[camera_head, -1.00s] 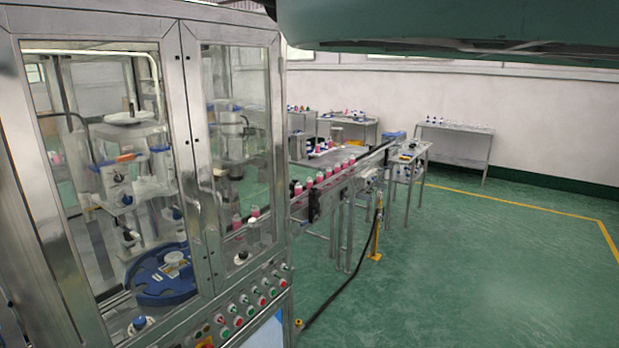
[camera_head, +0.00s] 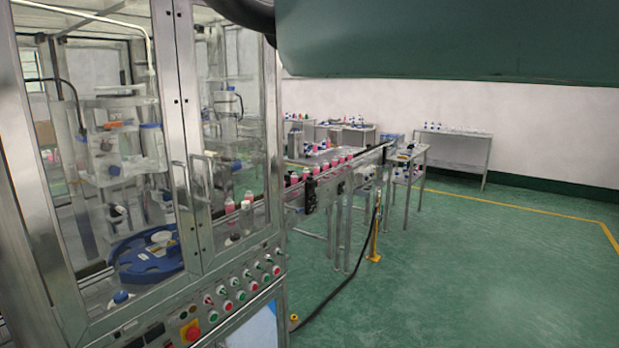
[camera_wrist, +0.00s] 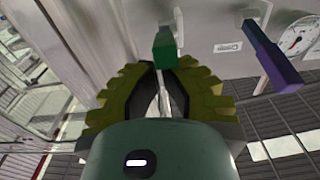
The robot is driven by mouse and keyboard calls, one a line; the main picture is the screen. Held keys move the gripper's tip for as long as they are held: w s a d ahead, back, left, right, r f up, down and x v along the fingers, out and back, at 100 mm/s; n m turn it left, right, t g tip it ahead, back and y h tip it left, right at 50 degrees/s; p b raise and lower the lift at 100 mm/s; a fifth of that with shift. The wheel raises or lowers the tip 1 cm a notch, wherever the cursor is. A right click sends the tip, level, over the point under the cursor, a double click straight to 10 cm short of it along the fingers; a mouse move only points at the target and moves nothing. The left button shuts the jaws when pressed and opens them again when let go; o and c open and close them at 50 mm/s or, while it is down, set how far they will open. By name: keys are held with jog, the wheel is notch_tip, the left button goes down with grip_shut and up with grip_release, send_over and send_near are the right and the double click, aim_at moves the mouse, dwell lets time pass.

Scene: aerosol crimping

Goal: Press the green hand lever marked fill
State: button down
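In the wrist view the green hand lever (camera_wrist: 165,48) sticks out from a grey panel, its end block towards the camera. My gripper (camera_wrist: 166,70), with yellow-and-black fingers, points at this lever. The fingertips sit close on either side of the lever's lower end in the picture. I cannot tell whether they touch it or whether the fingers are fully closed. No fill marking is readable beside the lever. The head view does not show my gripper or the lever.
A purple lever (camera_wrist: 272,58) is close on the right, with a small label (camera_wrist: 228,47) and a round gauge (camera_wrist: 300,38) nearby. In the head view, a glazed machine cabinet (camera_head: 183,150) stands left, with a conveyor (camera_head: 335,172) beyond. Green floor (camera_head: 470,270) at right is open.

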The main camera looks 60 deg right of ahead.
jog(key=shift+a+f+t+b, duration=0.1)
jog(key=shift+f+t+b, duration=0.7)
jog(key=shift+b, duration=0.95)
jog(key=shift+f+b, duration=0.15)
jog(key=shift+b, duration=0.25)
jog(key=s+r+b, duration=0.2)
jog(key=s+b, duration=0.4)
jog(key=s, duration=0.5)
jog(key=shift+s+r+b, duration=0.15)
jog(key=shift+r+b, duration=0.25)
